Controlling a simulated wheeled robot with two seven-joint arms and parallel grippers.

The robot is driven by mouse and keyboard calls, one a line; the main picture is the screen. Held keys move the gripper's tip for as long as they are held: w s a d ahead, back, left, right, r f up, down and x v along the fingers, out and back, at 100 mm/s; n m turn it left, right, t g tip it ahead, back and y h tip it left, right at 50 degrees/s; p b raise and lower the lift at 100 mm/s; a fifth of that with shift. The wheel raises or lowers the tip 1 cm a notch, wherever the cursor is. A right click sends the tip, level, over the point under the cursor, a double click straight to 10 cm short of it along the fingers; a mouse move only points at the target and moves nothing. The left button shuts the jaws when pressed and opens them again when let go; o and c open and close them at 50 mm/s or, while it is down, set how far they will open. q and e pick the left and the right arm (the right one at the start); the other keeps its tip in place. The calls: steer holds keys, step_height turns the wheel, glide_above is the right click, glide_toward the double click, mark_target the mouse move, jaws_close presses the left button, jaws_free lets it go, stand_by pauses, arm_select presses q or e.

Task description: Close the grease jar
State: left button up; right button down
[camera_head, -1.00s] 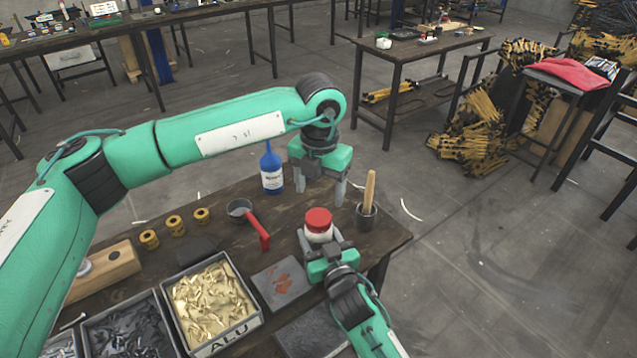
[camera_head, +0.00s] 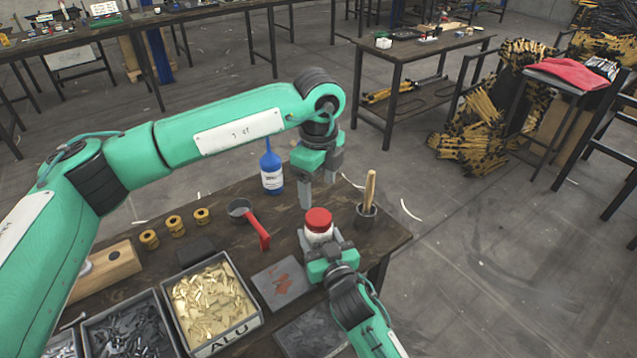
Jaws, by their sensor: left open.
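The grease jar (camera_head: 317,236) is white and stands upright on the dark workbench, near its right end. Its red lid (camera_head: 318,217) sits on top; I cannot tell if it is screwed tight. My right gripper (camera_head: 321,241) comes from the near side, its fingers around the jar's body below the lid. It looks shut on the jar, with part of the far side hidden. My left gripper (camera_head: 319,191) is open and empty, pointing down just above and behind the lid, its fingers apart from it.
A pot with a wooden-handled tool (camera_head: 367,213) stands close on the right. A stained grey plate (camera_head: 281,283) and a bin of brass-coloured parts (camera_head: 212,305) lie nearer.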

mark_target(318, 217)
arm_select(q)
steer(key=shift+n, duration=0.3)
steer(key=shift+f, duration=0.1)
steer(key=shift+f, duration=3.9)
